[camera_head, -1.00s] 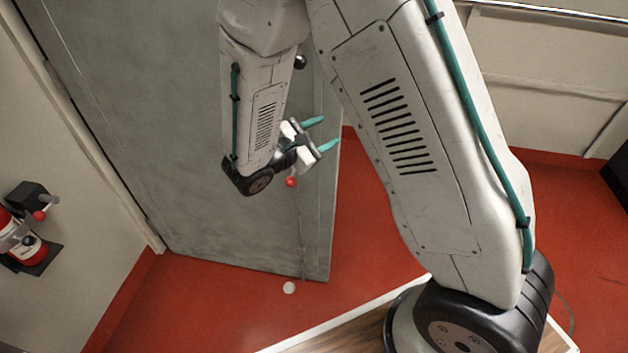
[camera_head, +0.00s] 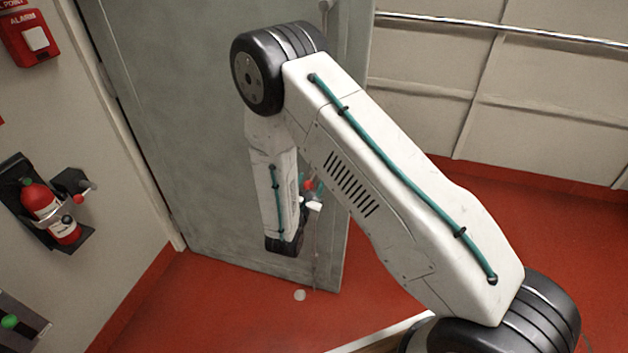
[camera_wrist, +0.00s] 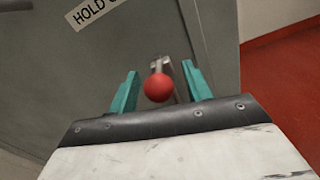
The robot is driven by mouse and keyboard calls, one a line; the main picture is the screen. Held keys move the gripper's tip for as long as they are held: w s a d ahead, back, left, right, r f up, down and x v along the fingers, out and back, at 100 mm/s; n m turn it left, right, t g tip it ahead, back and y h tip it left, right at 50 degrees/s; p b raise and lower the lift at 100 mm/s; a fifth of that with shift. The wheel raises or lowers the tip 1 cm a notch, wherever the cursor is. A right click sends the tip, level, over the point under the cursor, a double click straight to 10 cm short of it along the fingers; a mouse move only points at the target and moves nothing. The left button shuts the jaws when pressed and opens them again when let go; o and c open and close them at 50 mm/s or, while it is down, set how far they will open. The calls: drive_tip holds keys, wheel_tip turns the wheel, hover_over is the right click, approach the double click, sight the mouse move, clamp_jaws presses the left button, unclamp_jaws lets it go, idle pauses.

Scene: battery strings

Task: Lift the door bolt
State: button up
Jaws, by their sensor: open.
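The grey door (camera_head: 200,150) stands in front of me, with the bolt's red ball knob (camera_head: 308,184) near its free edge. In the wrist view the red knob (camera_wrist: 158,88) appears between the teal fingers of my gripper (camera_wrist: 159,72), with a pale metal piece of the bolt (camera_wrist: 160,62) behind it. My gripper is open, a finger on each side of the knob with gaps showing. I cannot tell whether the knob is at fingertip depth. In the head view my gripper (camera_head: 313,193) is small and partly hidden by my forearm. The bolt's lower parts are hidden.
A fire extinguisher (camera_head: 45,210) and a red alarm box (camera_head: 30,35) are on the left wall. A rail (camera_head: 500,28) runs along the right wall. A white disc (camera_head: 300,295) lies on the open red floor (camera_head: 240,315) below the door.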

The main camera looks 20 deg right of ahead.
sight(311, 179)
drive_tip(key=shift+x, duration=1)
clamp_jaws()
drive_tip(key=shift+r, duration=2.25)
unclamp_jaws()
drive_tip(key=shift+s+a, duration=0.1)
